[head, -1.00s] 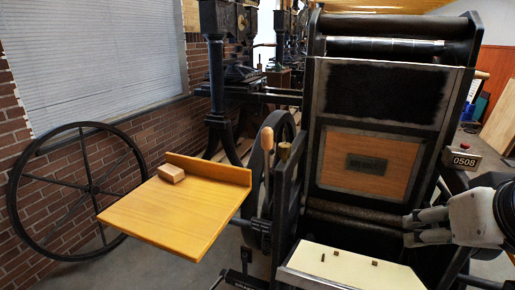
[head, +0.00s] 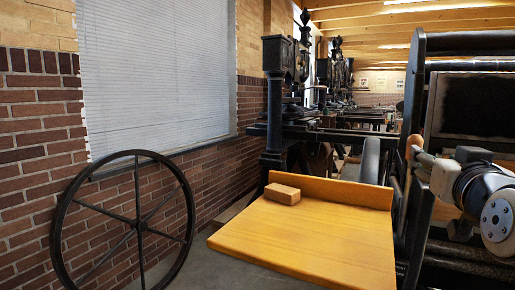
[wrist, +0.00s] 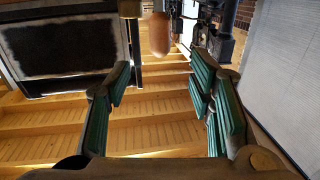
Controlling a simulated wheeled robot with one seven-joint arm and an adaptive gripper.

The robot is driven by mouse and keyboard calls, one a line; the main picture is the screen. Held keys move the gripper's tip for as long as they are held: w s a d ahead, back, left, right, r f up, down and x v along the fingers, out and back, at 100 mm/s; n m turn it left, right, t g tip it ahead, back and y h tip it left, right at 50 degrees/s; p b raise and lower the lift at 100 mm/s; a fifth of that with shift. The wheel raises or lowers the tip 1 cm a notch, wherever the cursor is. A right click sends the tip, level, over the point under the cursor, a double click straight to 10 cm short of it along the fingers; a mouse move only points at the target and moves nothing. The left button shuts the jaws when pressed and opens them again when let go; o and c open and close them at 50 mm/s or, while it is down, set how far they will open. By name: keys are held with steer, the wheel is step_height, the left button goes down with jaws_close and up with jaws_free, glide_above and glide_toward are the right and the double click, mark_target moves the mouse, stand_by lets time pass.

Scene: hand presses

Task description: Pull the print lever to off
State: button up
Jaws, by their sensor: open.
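The print lever's rounded wooden handle (head: 412,146) stands beside the press at the right of the head view, partly covered by my gripper. In the wrist view the wooden handle (wrist: 159,34) shows at the top middle, beyond my fingertips and between their lines. My gripper (head: 423,163) is at the handle in the head view; I cannot tell whether they touch. In the wrist view my gripper (wrist: 160,78) is open, with green pads on both sides and nothing between them. The lever's lower part is hidden in the head view.
A yellow wooden feed board (head: 300,240) with a small wooden block (head: 282,194) lies left of the press. A large spoked wheel (head: 137,220) stands by the brick wall. The press's black ink plate (wrist: 65,55) is at left in the wrist view.

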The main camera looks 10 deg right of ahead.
steer(key=p+x, duration=0.7)
steer(key=p, duration=0.2)
steer(key=shift+w+r, duration=0.25)
steer(key=p, duration=0.4)
steer(key=shift+w+d+f+p, duration=0.1)
steer(key=shift+d+p, duration=0.15)
steer(key=shift+p, duration=0.05)
steer(key=x, duration=0.5)
steer(key=shift+w+d+f, duration=0.15)
steer(key=shift+w+f, duration=0.05)
steer(key=shift+w, duration=0.15)
jaws_close()
